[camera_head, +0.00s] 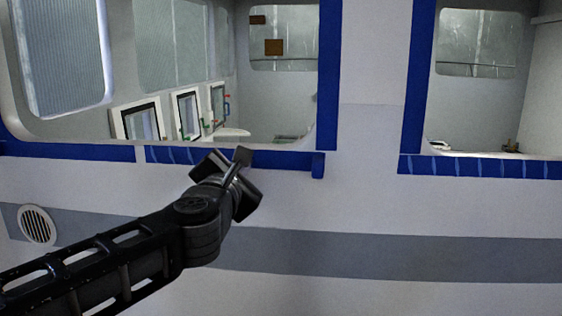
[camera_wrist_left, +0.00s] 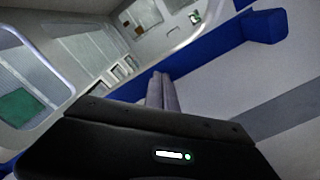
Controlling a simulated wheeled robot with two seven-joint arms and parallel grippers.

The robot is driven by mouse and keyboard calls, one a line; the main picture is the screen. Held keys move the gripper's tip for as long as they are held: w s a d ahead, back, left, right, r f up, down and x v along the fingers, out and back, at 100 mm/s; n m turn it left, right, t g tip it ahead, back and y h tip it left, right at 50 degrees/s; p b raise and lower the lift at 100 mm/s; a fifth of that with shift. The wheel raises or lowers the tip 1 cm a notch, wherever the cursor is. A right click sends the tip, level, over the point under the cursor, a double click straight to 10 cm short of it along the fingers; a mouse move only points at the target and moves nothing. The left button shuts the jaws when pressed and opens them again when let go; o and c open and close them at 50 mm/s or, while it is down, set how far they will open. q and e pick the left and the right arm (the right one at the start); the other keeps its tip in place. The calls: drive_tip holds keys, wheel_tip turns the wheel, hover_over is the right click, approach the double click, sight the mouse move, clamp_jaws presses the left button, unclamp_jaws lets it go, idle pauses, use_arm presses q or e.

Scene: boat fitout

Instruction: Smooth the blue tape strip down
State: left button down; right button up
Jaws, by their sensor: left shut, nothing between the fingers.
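The blue tape strip (camera_head: 290,160) runs along the lower edge of the left window. Pale slanted creases mark its left part, and its right end (camera_head: 319,166) has a short piece hanging below the line. My left gripper (camera_head: 243,156) is in front of the strip's middle and hides part of it. In the left wrist view its fingers (camera_wrist_left: 160,90) are shut together and empty, pointing at the strip (camera_wrist_left: 205,48). I cannot tell whether the fingertips touch the tape. My right gripper is not in view.
Blue tape also runs up the window sides (camera_head: 329,75) and under the right window (camera_head: 480,166), where it shows similar creases. A round vent (camera_head: 37,225) sits on the wall at lower left. Small framed panels (camera_head: 187,115) stand inside the left window. The wall at lower right is clear.

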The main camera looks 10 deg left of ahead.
sight(197, 157)
use_arm(q)
drive_tip(key=shift+w+a, duration=0.1)
drive_tip(key=shift+a, duration=1.35)
drive_tip(key=a, duration=0.3)
drive_tip(key=shift+a, duration=0.35)
drive_tip(key=shift+a, duration=0.1)
drive_tip(key=shift+a, duration=1.75)
drive_tip(key=shift+a, duration=0.1)
